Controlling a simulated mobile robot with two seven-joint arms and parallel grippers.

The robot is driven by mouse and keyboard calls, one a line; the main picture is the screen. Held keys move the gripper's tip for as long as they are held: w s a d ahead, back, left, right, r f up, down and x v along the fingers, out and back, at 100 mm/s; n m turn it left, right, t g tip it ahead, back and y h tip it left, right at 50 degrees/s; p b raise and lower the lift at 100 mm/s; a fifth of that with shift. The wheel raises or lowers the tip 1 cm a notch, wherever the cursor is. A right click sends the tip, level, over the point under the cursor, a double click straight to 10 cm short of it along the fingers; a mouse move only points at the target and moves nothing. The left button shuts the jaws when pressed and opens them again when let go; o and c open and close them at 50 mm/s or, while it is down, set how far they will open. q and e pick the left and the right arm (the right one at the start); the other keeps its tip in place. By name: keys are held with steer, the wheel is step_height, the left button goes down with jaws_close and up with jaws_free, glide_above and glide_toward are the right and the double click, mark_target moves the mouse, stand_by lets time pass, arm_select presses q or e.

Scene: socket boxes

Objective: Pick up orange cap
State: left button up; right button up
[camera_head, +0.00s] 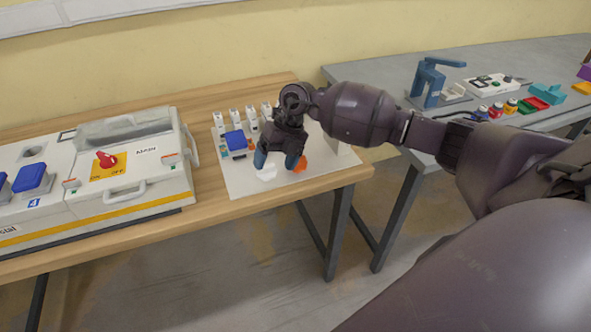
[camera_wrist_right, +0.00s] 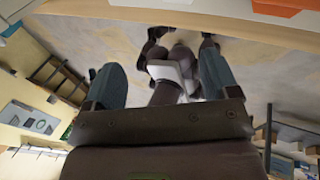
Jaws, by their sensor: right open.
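The orange cap (camera_head: 301,165) lies on the white board (camera_head: 236,180) near the front right of the wooden table, partly hidden by my right gripper. My right gripper (camera_head: 278,160) is over the board, with its fingers beside the orange cap. It is open and nothing shows between the fingers. In the right wrist view, my gripper fingers (camera_wrist_right: 158,58) are spread apart, and an orange surface (camera_wrist_right: 276,7) shows at the top right edge, outside them. I cannot tell whether a finger touches the cap. My left gripper is not in view.
A white object (camera_head: 266,173) lies by the left finger. A blue-topped socket (camera_head: 236,141) and several white sockets (camera_head: 235,117) stand behind on the board. A white case with a red switch (camera_head: 106,159) is at left. A grey table (camera_head: 398,122) with more parts stands at right.

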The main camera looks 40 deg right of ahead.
steer(key=w+d+r+h, duration=0.1)
steer(key=d, duration=0.2)
steer(key=w+d+r+h, duration=0.1)
steer(key=d+h, duration=0.1)
steer(key=d, duration=0.1)
steer(key=w+d+r+h, duration=0.1)
steer(key=d, duration=0.1)
steer(key=shift+w+d+r+m+h+b, duration=0.15)
steer(key=shift+d+r+m+h+b, duration=0.1)
steer(key=shift+d+m+h+b, duration=0.15)
steer(key=shift+d+f, duration=0.15)
step_height(320, 180, down, 9)
steer(key=shift+f+b, duration=0.2)
steer(key=shift+b, duration=0.3)
steer(key=shift+f, duration=0.45)
steer(key=c, duration=0.8)
steer(key=shift+r, duration=0.1)
